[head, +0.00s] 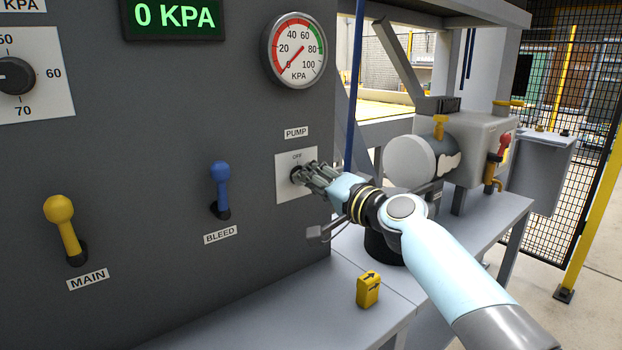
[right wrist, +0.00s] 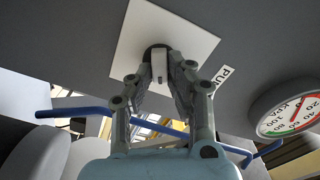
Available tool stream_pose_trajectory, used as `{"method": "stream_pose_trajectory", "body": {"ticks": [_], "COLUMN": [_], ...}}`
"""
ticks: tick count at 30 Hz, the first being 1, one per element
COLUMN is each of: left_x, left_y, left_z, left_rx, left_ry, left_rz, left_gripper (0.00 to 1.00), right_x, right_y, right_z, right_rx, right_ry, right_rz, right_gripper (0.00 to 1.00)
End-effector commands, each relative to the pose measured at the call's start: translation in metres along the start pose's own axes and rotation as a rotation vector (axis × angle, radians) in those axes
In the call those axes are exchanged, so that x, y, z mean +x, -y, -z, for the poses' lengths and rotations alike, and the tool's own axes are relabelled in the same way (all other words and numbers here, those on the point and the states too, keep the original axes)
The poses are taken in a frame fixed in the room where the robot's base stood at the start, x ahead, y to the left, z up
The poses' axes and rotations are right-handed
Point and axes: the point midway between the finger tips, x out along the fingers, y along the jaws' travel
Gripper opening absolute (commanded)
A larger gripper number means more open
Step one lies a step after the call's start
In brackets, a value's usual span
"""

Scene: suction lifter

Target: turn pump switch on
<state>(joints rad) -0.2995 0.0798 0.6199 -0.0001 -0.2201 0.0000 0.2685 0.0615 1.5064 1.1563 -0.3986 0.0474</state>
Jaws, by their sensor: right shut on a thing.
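The pump switch (head: 297,175) is a dark rotary knob on a white plate (head: 285,188) marked OFF, under the PUMP label (head: 296,132). My right gripper (head: 306,175) is at the plate, its fingers shut around the knob and partly hiding it. In the right wrist view the fingers (right wrist: 160,75) close on both sides of the knob's pale grip bar (right wrist: 160,66). The gauge (head: 296,50) has its needle near 0, and the green display (head: 175,17) reads 0 KPA. My left gripper is not in view.
A yellow MAIN lever (head: 65,228) and a blue BLEED lever (head: 221,188) stand out from the panel to the left. A small yellow block (head: 368,289) is on the grey bench (head: 300,310). The pump unit (head: 455,150) stands behind my right arm.

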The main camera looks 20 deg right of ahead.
Motion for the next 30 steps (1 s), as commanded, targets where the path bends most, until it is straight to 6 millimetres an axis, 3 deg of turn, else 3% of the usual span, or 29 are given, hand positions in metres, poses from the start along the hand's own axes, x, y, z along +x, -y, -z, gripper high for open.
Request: {"method": "stream_pose_trajectory", "body": {"ticks": [15,30], "left_x": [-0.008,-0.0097], "left_y": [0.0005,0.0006], "left_z": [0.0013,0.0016], "left_rx": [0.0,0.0], "left_ry": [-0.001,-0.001], "left_rz": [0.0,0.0], "left_gripper": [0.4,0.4], "right_x": [-0.0003,-0.0004], "right_y": [-0.0021,-0.0029], "right_z": [-0.0003,-0.0008], "right_rx": [0.381,0.479], "right_ry": [0.0,0.0], "right_rz": [-0.002,-0.002], "right_gripper": [0.0,0.0]}}
